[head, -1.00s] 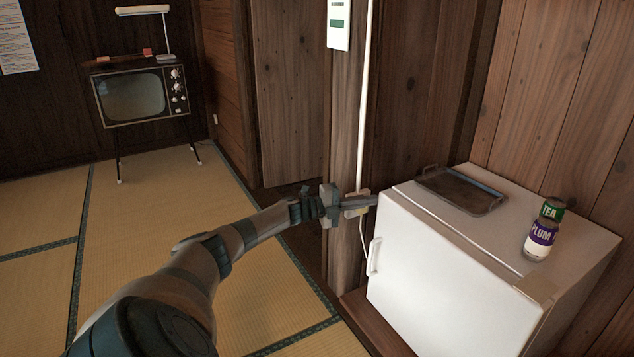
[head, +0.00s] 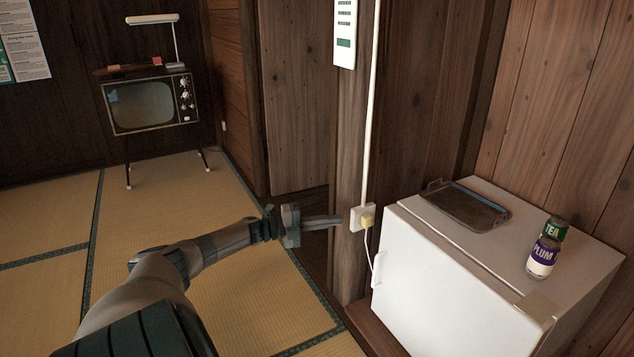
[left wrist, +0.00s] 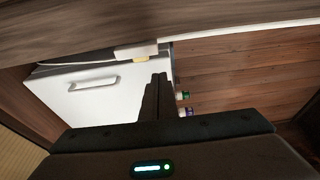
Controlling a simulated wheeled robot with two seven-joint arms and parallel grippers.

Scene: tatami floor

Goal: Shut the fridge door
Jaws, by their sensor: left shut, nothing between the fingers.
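The small white fridge (head: 440,290) stands at the right in the head view. Its door is the front face with a handle (head: 377,270) at the left, and it looks flush with the body; I see no gap. The door also shows in the left wrist view (left wrist: 85,100) with its handle (left wrist: 95,83). My left gripper (head: 338,221) is shut and empty, left of the fridge and apart from it, in front of the wooden post. In the left wrist view its dark fingers (left wrist: 156,95) are together. My right gripper is not in view.
A dark tray (head: 465,205) and two cans, tea (head: 554,232) and plum (head: 542,258), are on the fridge top. A plugged outlet (head: 362,218) is on the post (head: 352,150). A television (head: 150,105) stands far left. The tatami floor (head: 190,225) is clear.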

